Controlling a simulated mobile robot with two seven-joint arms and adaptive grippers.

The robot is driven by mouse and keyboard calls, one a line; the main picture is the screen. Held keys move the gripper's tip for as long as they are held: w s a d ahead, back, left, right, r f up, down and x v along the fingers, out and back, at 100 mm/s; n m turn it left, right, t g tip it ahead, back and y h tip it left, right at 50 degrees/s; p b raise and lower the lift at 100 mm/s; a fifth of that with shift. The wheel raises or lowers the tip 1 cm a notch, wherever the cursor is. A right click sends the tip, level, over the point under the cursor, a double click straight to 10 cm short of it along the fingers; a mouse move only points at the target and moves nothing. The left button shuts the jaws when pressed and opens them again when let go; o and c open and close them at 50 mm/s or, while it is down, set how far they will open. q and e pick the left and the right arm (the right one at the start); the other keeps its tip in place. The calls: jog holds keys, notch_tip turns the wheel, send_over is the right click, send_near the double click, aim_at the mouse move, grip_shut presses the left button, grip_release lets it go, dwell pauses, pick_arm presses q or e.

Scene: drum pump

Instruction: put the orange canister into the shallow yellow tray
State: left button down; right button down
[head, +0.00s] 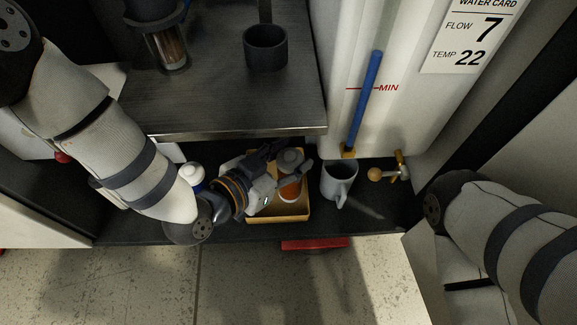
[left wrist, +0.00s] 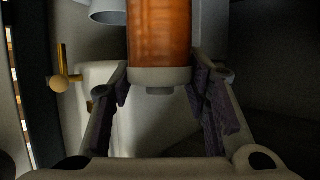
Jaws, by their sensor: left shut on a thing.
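The orange canister (head: 289,190) with a grey lid is in my left gripper (head: 287,164). In the left wrist view the canister (left wrist: 160,35) shows its orange body and a grey end between the two fingers. The shallow yellow tray (head: 292,216) lies on the dark lower shelf, beneath the canister in the head view. I cannot tell whether the canister's base touches the tray floor. The gripper and canister hide part of the tray. My right gripper is out of view; only my right arm shows.
A grey mug (head: 339,181) stands just right of the tray. A brass tap (head: 390,171) is further right. A white and blue container (head: 193,177) is left, beside my arm. The upper counter's edge (head: 235,133) overhangs behind the tray. A dark cup (head: 265,47) stands on that counter.

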pick_arm(q)
jog(key=f+b, duration=0.1)
jog(key=f, duration=0.1)
jog(key=w+f+b, duration=0.1)
jog(key=f, duration=0.1)
jog(key=shift+r, duration=0.1)
jog(key=c, duration=0.9)
grip_release()
jog(key=shift+f, duration=0.2)
jog(key=shift+s+r, duration=0.1)
jog(key=shift+r, duration=0.15)
jog(key=p+v, duration=0.4)
jog(key=v, duration=0.8)
jog(key=shift+p, duration=0.3)
